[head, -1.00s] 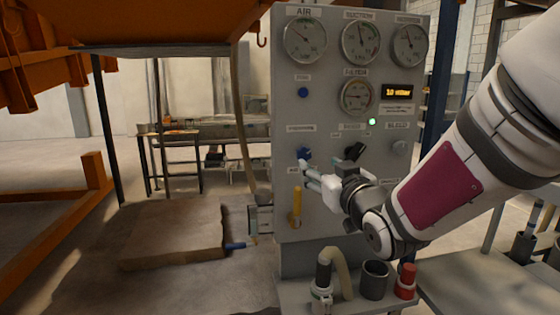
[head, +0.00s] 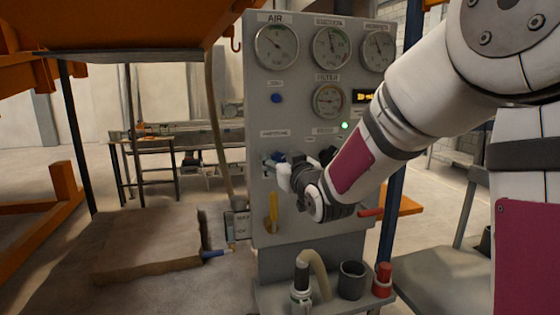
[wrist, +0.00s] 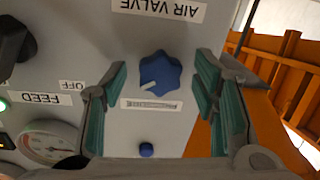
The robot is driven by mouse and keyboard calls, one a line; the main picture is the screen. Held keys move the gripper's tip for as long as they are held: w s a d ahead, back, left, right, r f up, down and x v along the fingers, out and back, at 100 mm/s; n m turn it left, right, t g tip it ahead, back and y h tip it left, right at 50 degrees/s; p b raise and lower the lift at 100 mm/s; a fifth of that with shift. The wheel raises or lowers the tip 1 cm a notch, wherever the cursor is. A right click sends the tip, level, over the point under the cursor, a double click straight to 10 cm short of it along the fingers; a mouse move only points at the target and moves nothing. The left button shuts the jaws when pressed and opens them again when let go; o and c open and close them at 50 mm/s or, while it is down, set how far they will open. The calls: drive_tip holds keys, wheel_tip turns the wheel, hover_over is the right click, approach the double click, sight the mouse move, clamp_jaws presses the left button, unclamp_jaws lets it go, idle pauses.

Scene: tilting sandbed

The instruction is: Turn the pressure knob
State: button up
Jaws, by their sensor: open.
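The blue pressure knob (wrist: 160,73) is on the grey panel (head: 262,215). It is lobed, with a white pointer mark, and also shows in the head view (head: 279,157), partly hidden by my gripper. My gripper (wrist: 160,85) is open, one finger on each side of the knob with gaps left and right. No finger visibly touches it. In the head view my gripper (head: 275,168) is close to the panel front at the knob.
A yellow lever (head: 273,212) is below the knob and a small blue button (head: 277,98) above it. In the wrist view a black feed knob (wrist: 14,40) is at the left. A shelf below holds a hose fitting (head: 301,285), a dark cup (head: 351,280) and a red-topped item (head: 383,278).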

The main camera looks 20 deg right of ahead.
drive_tip(key=c, duration=1.2)
drive_tip(key=shift+o, duration=0.2)
drive_tip(key=shift+m, duration=0.4)
drive_tip(key=m, duration=0.3)
drive_tip(key=shift+m+b, duration=0.35)
drive_tip(key=shift+m, duration=0.05)
drive_tip(key=m, duration=0.4)
drive_tip(key=shift+m+t+h+b, duration=0.3)
drive_tip(key=shift+m, duration=0.1)
drive_tip(key=m, duration=0.4)
drive_tip(key=shift+f+m, duration=0.1)
drive_tip(key=shift+m, duration=0.3)
drive_tip(key=shift+m+h+b, duration=0.45)
drive_tip(key=shift+m+h, duration=0.05)
drive_tip(key=shift+m, duration=1.9)
